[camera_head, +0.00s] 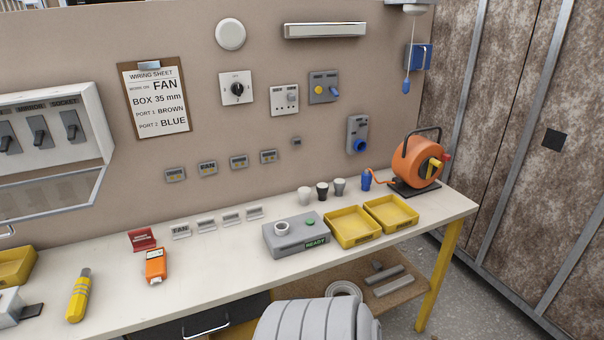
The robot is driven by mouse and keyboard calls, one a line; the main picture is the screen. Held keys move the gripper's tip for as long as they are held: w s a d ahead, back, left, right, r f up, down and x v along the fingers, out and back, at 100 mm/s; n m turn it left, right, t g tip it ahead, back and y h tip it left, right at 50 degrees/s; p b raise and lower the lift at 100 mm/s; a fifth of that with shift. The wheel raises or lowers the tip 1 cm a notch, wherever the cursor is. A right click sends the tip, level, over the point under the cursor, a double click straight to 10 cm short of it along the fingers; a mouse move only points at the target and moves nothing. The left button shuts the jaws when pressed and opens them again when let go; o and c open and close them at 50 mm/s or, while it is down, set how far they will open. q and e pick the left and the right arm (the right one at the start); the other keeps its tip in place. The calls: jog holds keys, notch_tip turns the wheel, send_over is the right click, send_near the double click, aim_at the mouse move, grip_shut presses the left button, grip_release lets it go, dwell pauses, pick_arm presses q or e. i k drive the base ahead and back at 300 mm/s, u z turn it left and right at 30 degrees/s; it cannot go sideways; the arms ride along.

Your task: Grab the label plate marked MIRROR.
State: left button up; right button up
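Several small label plates stand in a row on the white workbench (200,279). The leftmost plate (181,232) reads FAN. To its right stand a second plate (207,225), a third plate (231,218) and a fourth plate (255,212), whose lettering is too small to read. I cannot tell which one is marked MIRROR. The word MIRROR shows above a switch in the wall panel (95,157) at the left. Neither of my grippers is in view.
A red sign (142,239) and an orange tester (156,267) are left of the plates. A grey READY box (294,239), yellow trays (352,227) (391,213), small cups and an orange cable reel (417,162) are to the right. The bench in front of the plates is clear.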

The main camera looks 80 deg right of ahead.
aim_at(253, 213)
jog(key=k, duration=0.35)
jog(key=z, duration=1)
